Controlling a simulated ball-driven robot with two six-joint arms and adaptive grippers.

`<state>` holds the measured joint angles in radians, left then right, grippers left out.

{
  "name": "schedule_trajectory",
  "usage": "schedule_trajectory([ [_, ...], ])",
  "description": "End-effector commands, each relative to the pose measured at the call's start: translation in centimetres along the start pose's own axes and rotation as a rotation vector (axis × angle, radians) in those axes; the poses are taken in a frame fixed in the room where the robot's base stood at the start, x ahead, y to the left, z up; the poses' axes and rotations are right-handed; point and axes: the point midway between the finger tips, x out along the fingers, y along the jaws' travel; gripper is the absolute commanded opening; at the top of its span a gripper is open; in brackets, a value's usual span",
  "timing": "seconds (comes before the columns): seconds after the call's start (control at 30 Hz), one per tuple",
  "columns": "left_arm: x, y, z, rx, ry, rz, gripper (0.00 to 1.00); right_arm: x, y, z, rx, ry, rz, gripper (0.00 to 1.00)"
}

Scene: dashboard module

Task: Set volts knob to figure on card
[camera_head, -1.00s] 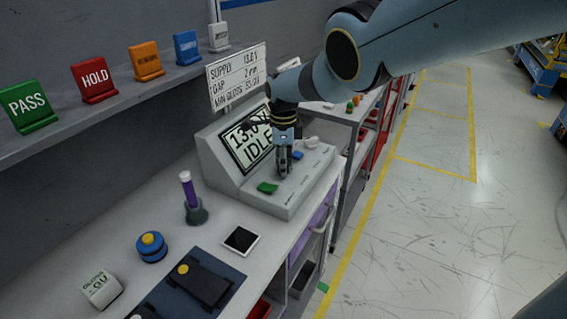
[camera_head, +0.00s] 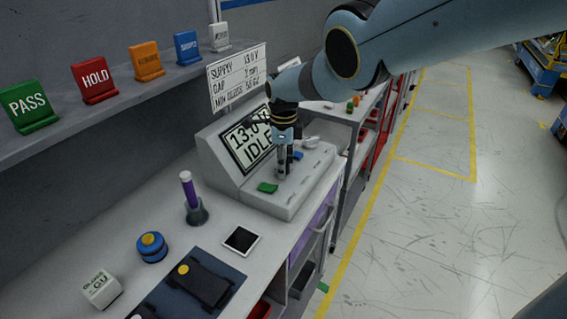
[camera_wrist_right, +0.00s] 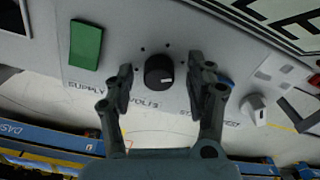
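The black volts knob (camera_wrist_right: 159,72) sits on the light console, with a pale mark on its face, dots around it and printed lettering below. My right gripper (camera_wrist_right: 161,66) is open, one finger on each side of the knob, with a gap on both sides. In the head view my right gripper (camera_head: 283,168) points down over the console (camera_head: 225,180) and hides the knob. The display (camera_head: 247,143) reads about 13.0, its end covered by my arm, with IDLE below. The card (camera_head: 237,76) reads SUPPLY 13.0 V. My left gripper is not in view.
A green button (camera_head: 268,188) lies left of the knob and a blue one (camera_head: 298,155) right of it. A white knob (camera_wrist_right: 254,108) is further right.

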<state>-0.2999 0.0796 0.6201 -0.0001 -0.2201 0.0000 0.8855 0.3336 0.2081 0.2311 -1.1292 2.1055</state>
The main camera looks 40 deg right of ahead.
Motion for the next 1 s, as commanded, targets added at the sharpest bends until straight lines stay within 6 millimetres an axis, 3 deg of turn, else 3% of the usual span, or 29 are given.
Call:
schedule_trajectory([
  [0.33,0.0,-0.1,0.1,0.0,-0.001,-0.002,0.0,-0.2,-0.1,-0.1,0.001,0.001,0.0,0.55],
  [0.63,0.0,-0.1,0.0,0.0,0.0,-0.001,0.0,-2.2,0.0,-0.1,-0.002,0.001,-0.001,0.55],
  [1.0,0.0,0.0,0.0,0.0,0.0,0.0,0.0,-9.5,-0.1,0.0,-0.001,0.0,-0.002,0.55],
])
